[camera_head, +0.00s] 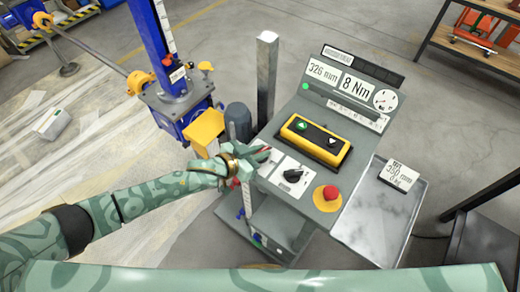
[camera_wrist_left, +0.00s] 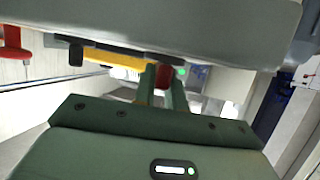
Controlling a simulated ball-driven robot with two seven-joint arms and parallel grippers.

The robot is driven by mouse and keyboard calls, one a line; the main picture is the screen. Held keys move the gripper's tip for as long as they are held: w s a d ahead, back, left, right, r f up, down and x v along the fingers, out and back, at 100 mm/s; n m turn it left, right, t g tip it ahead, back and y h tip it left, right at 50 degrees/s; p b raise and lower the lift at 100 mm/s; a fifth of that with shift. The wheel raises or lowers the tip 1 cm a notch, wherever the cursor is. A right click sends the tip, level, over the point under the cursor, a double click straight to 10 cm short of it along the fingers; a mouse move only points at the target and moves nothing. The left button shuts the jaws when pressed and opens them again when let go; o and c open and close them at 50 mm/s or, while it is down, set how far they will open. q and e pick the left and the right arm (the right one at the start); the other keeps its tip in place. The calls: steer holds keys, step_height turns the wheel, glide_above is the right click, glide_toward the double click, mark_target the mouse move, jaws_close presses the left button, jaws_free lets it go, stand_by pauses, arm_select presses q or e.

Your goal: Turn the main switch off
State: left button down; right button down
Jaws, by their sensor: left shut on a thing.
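The control panel (camera_head: 312,118) stands on a console in the middle of the head view. My left gripper (camera_head: 262,155) reaches in from the left to the panel's left edge. In the left wrist view, its two fingers (camera_wrist_left: 163,88) are shut on a small red part (camera_wrist_left: 163,73), which looks like the main switch's handle. In the head view the fingers hide most of the switch, so I cannot tell its position. My right gripper is in neither view.
A black selector knob (camera_head: 293,175), a red emergency button (camera_head: 328,196) and a yellow two-button box (camera_head: 315,141) sit close by on the panel. A grey post (camera_head: 267,75) rises behind its left side. A blue screw jack (camera_head: 172,60) stands further left.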

arm_select(q)
steer(key=m+g+h, duration=0.1)
steer(key=m+g+b, duration=0.1)
steer(key=m, duration=0.1)
steer(key=shift+w+a+f+g+h+b, duration=0.1)
steer(key=shift+w+g+h+b, duration=0.2)
steer(key=shift+g+h, duration=0.1)
steer(key=shift+s+m+g+h+b, duration=0.1)
steer(key=shift+m+g+h+b, duration=0.4)
steer(key=shift+m+g+b, duration=0.3)
steer(key=c, duration=1.4)
jaws_free()
steer(key=shift+c, duration=0.2)
steer(key=p+v, duration=0.1)
steer(key=v, duration=1.5)
steer(key=shift+r+p, duration=0.3)
steer(key=shift+p, duration=0.05)
steer(key=shift+a, duration=0.15)
